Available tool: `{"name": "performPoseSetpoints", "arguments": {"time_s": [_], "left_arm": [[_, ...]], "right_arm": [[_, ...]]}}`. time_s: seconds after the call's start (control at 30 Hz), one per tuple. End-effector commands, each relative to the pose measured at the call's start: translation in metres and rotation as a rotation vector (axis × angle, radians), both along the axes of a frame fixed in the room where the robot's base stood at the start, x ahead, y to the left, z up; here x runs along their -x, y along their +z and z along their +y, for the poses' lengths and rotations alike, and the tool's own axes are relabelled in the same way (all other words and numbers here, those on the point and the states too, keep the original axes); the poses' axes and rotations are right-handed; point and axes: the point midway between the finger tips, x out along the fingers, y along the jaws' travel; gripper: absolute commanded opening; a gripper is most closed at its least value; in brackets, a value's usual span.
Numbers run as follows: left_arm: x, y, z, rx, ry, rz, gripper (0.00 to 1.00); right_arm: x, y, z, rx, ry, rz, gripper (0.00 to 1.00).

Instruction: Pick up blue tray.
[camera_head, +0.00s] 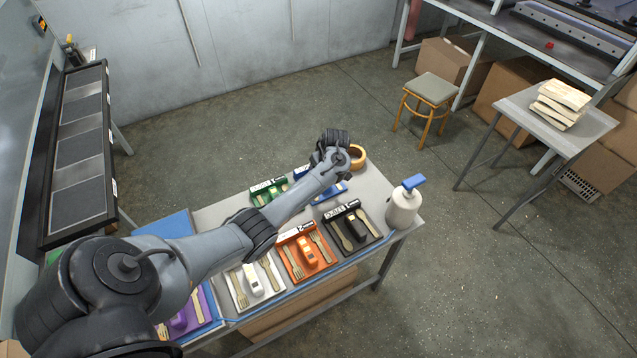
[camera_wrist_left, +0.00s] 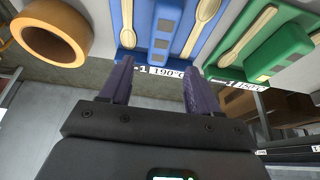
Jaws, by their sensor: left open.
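The blue tray (camera_head: 334,194) lies on the table's far side in the head view, partly hidden by my left arm. In the left wrist view the blue tray (camera_wrist_left: 202,45) holds a wooden spoon and a blue block, with a white label reading 190°C on its edge. My left gripper (camera_wrist_left: 157,70) is open, with its two dark fingers apart on either side of the label edge. I cannot tell whether they touch the tray. The fingertips are hidden in the head view. My right gripper is not in view.
A green tray (camera_wrist_left: 268,62) lies right of the blue one in the wrist view, and a wooden ring (camera_wrist_left: 52,30) lies left. Black (camera_head: 373,236), orange (camera_head: 298,274), white and purple trays line the near side. A white bottle with blue top (camera_head: 403,208) stands at the right end.

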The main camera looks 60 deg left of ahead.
Motion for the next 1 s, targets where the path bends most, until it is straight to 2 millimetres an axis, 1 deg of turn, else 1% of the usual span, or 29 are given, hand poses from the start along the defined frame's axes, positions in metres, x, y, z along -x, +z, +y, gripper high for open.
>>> {"name": "performPoseSetpoints", "arguments": {"time_s": [0.03,0.33,0.5,0.7,1.0], "left_arm": [[0.0,-0.008,0.002,0.002,0.001,0.001,0.62],[-0.001,-0.024,0.009,0.0,0.0,-0.001,0.62],[-0.002,-0.046,0.017,0.002,0.0,0.001,0.62],[-0.003,-0.063,0.024,0.001,-0.002,0.0,0.62],[-0.003,-0.064,0.026,0.001,-0.002,-0.001,0.62]], "right_arm": [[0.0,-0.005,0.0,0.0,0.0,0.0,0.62],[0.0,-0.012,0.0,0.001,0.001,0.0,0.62],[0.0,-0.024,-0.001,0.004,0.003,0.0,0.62],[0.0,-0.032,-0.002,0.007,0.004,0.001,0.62],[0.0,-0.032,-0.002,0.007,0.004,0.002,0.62]]}}
